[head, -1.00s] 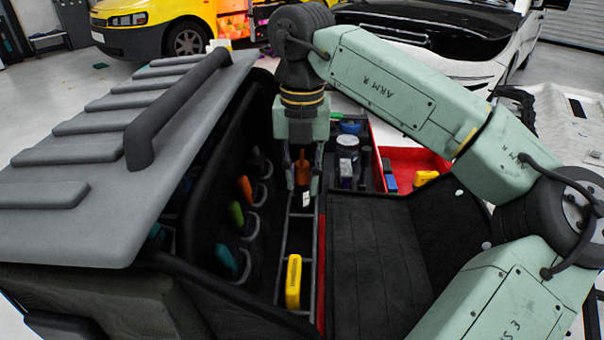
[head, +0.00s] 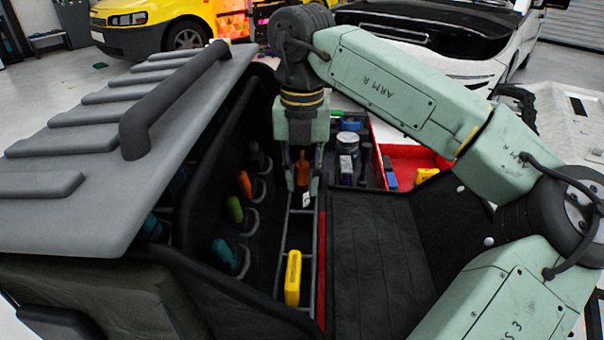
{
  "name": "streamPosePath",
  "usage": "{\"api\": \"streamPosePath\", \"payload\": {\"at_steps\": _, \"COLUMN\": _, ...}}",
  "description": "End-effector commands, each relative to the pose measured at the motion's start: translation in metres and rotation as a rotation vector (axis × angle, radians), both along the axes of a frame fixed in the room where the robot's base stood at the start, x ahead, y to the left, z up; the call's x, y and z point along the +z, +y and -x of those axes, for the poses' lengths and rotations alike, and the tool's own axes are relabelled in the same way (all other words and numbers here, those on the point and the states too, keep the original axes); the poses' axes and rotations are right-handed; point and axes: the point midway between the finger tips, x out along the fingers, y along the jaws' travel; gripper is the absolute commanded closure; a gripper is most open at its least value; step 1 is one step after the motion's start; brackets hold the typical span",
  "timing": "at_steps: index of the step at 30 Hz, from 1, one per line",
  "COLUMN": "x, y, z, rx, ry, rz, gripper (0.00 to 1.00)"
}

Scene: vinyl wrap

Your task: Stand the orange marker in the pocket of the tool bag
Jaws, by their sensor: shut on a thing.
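My gripper (head: 303,184) points down and is shut on the orange marker (head: 303,168), which looks roughly upright between the fingers with a pale lower end. The marker is above or in the narrow section of the dark tool bag (head: 215,160), over the ladder-like rack (head: 283,238). I cannot tell whether its lower end touches anything. Along the bag's left inner wall, loops hold an orange-handled tool (head: 244,185), a green one (head: 235,210) and a teal one (head: 224,252). Which pocket is the marker's own cannot be told.
A yellow item (head: 293,278) stands in the rack nearer me. A grey ribbed lid (head: 80,190) with a black handle is at the left. The black padded surface (head: 375,260) at right is bare.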

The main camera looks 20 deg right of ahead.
Motion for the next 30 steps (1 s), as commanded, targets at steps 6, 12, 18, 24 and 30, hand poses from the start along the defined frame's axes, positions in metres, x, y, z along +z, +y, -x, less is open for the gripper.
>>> {"api": "streamPosePath", "payload": {"at_steps": 6, "x": -0.0022, "y": 0.0, "z": 0.0001, "rx": 0.0, "ry": 0.0, "rz": 0.0, "gripper": 1.0}}
{"api": "streamPosePath", "payload": {"at_steps": 12, "x": -0.002, "y": 0.0, "z": 0.0001, "rx": 0.0, "ry": 0.0, "rz": 0.0, "gripper": 0.75}}
{"api": "streamPosePath", "payload": {"at_steps": 18, "x": -0.002, "y": 0.0001, "z": 0.0, "rx": 0.0, "ry": 0.0, "rz": 0.0, "gripper": 0.61}}
{"api": "streamPosePath", "payload": {"at_steps": 24, "x": -0.002, "y": 0.0001, "z": 0.0, "rx": 0.0, "ry": 0.0, "rz": 0.0, "gripper": 0.55}}
{"api": "streamPosePath", "payload": {"at_steps": 30, "x": -0.001, "y": 0.0001, "z": 0.0, "rx": 0.0, "ry": 0.0, "rz": 0.0, "gripper": 0.55}}
